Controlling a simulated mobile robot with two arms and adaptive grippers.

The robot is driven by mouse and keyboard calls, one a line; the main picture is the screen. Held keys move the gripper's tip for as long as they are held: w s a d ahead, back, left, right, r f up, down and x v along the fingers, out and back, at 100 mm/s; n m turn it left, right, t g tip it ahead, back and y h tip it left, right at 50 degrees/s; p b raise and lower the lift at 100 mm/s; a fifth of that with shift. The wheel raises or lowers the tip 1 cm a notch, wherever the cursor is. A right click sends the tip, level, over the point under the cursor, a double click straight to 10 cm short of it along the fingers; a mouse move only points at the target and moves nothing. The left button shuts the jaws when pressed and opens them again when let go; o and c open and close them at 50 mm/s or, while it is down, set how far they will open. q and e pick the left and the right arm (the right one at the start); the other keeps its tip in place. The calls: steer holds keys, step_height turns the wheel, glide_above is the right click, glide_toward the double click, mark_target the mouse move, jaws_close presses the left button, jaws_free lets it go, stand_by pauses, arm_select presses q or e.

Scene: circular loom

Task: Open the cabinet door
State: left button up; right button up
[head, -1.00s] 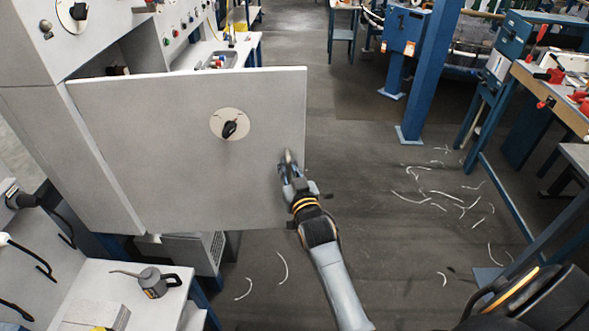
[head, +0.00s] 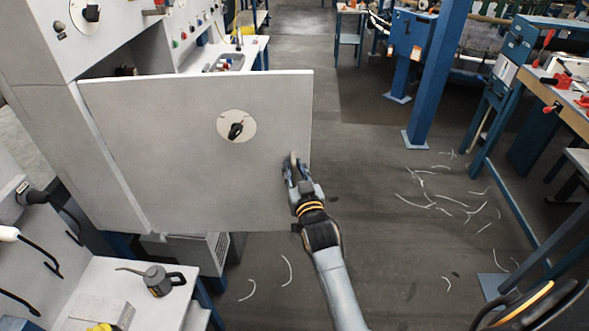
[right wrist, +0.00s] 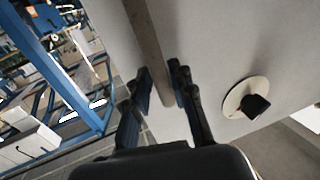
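The cabinet door (head: 180,160) is a large pale grey panel standing swung out from the grey cabinet (head: 45,100) at the left. A black knob on a round cream plate (head: 237,126) is on its face. The knob plate also shows in the right wrist view (right wrist: 236,97). My right gripper (head: 298,165) is at the door's free right edge. In the right wrist view its fingers (right wrist: 163,85) are apart, with the door's edge strip (right wrist: 152,45) running between them. Whether they touch the door is not clear.
A blue pillar (head: 436,80) and a blue-framed workbench (head: 550,85) stand at the right. White scraps (head: 440,195) lie on the dark floor. A white table (head: 105,295) with a grey oil can (head: 158,280) is at the lower left.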

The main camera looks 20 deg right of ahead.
mark_target(291, 130)
step_height(291, 130, up, 10)
stand_by(0.5)
steer(key=shift+c, duration=0.4)
